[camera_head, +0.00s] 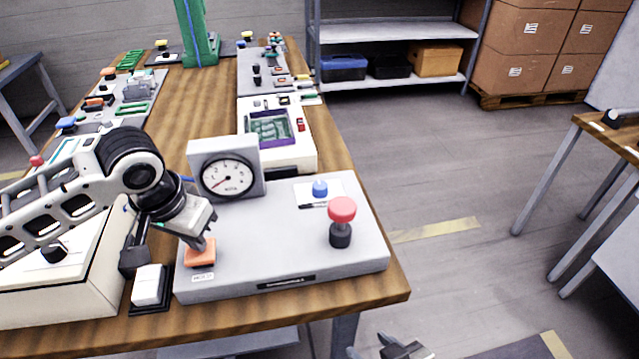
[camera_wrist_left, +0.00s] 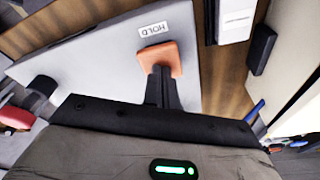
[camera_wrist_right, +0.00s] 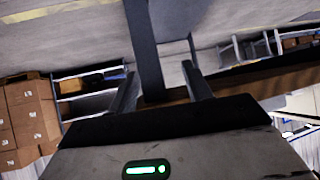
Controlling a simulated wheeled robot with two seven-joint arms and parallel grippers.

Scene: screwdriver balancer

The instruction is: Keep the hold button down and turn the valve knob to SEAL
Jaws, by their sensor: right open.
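The orange hold button (camera_head: 200,254) is at the front left of a grey panel box (camera_head: 285,245). It also shows in the left wrist view (camera_wrist_left: 158,55) beside a HOLD label. My left gripper (camera_head: 197,243) has its fingers together, with the tips on the button; how far it is pressed cannot be told. A red-topped knob on a black base (camera_head: 342,210) stands at the panel's right. A small blue knob (camera_head: 320,187) sits on a white plate behind it. No SEAL marking is readable. My right gripper (camera_head: 405,350) is open and empty, low beyond the table's front edge.
A pressure gauge (camera_head: 228,177) stands at the panel's back left. A white block on a black base (camera_head: 148,287) is left of the panel. The wooden table (camera_head: 385,285) ends just right of the panel, with open floor beyond.

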